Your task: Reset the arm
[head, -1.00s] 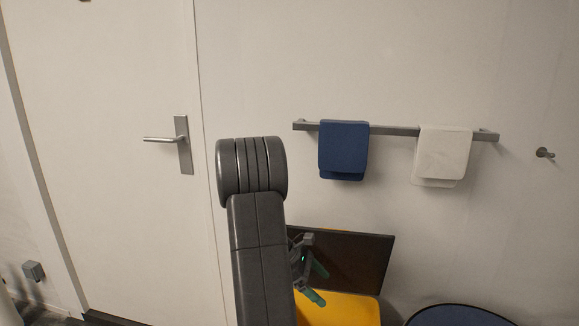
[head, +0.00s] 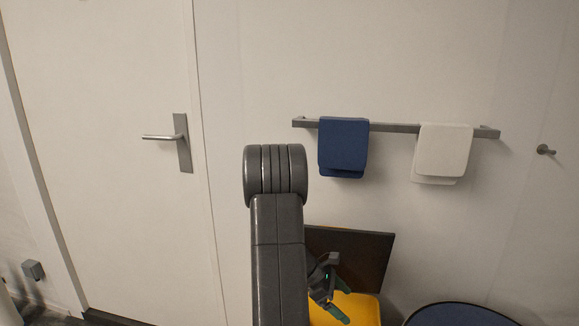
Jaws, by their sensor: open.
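My gripper (head: 339,300) shows in the head view just right of my dark grey arm, low in the picture. Its two green-tipped fingers are apart, with nothing seen between them. It is in front of a yellow surface (head: 362,309) and a dark panel (head: 365,256). My arm hides part of both, and I cannot tell how far the gripper is from them.
A white door (head: 100,120) with a metal handle (head: 180,141) is at the left. A wall rail (head: 394,127) holds a blue towel (head: 342,146) and a white towel (head: 443,150). A wall hook (head: 545,150) is at the right. A round blue-topped thing (head: 460,315) is at the bottom right.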

